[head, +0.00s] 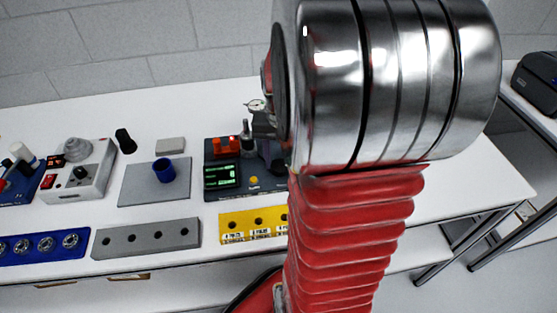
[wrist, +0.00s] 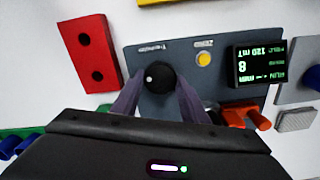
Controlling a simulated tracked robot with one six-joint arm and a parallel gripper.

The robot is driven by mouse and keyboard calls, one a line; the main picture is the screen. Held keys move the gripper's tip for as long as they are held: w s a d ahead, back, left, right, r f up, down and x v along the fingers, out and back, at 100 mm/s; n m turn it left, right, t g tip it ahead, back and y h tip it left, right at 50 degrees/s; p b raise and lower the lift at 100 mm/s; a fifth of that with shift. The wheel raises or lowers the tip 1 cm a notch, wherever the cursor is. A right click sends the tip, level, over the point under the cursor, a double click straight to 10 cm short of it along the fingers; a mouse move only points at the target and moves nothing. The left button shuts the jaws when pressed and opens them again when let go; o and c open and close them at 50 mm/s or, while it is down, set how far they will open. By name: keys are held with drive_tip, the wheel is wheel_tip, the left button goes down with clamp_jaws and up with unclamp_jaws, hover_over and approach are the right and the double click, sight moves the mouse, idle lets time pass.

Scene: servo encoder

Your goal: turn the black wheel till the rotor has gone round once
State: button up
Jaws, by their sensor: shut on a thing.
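The black wheel (wrist: 160,76) is a round knob with a white dot, on a dark blue-grey panel (wrist: 205,88) in the wrist view. My gripper (wrist: 158,91) has its two grey-purple fingers on either side of the wheel, shut on it. A lit green display (wrist: 258,64) and a yellow button (wrist: 204,59) are on the same panel. In the head view the display (head: 222,177) shows left of my arm, which hides the wheel. A small dark metal part (head: 246,137) stands behind the display; I cannot tell whether it is the rotor.
A yellow holed block (head: 251,225) lies in front. A grey plate with a blue cup (head: 165,171) is to the left. A red holed block (wrist: 88,52) is close beside the panel in the wrist view.

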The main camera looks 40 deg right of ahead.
drive_tip(key=shift+a, duration=0.2)
idle(0.3)
drive_tip(key=o, duration=1.1)
drive_tip(key=shift+c, duration=0.2)
drive_tip(key=shift+d, duration=0.1)
wheel_tip(320, 180, up, 14)
drive_tip(key=shift+f, duration=0.15)
